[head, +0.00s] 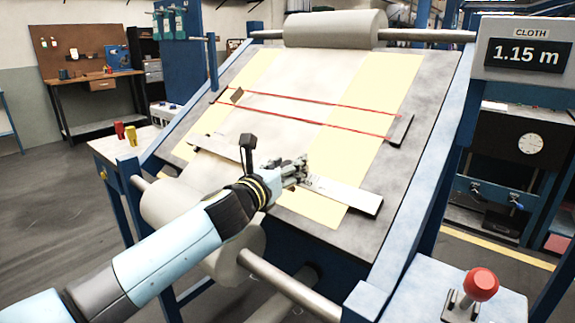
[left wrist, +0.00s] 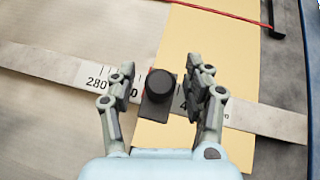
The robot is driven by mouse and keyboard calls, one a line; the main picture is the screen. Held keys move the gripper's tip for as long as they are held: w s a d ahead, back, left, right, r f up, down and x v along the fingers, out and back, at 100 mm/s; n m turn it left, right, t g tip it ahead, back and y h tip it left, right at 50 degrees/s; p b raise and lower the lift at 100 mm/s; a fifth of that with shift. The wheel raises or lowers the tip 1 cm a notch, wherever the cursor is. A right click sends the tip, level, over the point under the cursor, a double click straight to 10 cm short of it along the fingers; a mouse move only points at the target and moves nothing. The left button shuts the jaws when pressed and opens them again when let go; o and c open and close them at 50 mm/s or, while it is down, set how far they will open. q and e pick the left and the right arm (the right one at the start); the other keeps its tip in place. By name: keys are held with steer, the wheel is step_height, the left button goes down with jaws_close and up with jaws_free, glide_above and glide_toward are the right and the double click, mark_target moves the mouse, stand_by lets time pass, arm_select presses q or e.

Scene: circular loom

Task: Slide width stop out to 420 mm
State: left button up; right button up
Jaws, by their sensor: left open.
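The width stop (left wrist: 160,87) is a round black knob on a dark block, on a pale scale bar (left wrist: 268,122) in the left wrist view. The bar also shows in the head view (head: 352,196), lying across the sloped bed. My left gripper (left wrist: 163,72) is open, with one finger on each side of the knob and visible gaps to it. "280" is readable left of the stop; the marks near it are partly hidden by the fingers and block. In the head view the left gripper (head: 300,172) hides the stop. My right gripper is not in view.
Cream cloth and yellow strips (head: 372,88) lie on the grey bed. Two red lines (head: 320,103) cross it above the bar. A cloth roll (head: 335,30) is at the top. A display (head: 528,54) reads 1.15 m. A red knob (head: 481,284) stands at lower right.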

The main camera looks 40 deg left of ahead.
arm_select(q)
steer(key=c, duration=0.5)
jaws_close()
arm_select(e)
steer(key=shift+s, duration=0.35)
arm_select(q)
steer(key=shift+d, duration=0.1)
steer(key=shift+d, duration=0.35)
steer(key=d, duration=0.2)
steer(key=d+p, duration=0.1)
steer(key=d, duration=0.4)
steer(key=shift+s+d+f+p, duration=0.1)
steer(key=shift+s+d+p, duration=0.1)
steer(key=shift+s+p, duration=0.15)
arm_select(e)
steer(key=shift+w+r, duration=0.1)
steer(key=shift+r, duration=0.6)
arm_select(q)
steer(key=o, duration=0.5)
jaws_free()
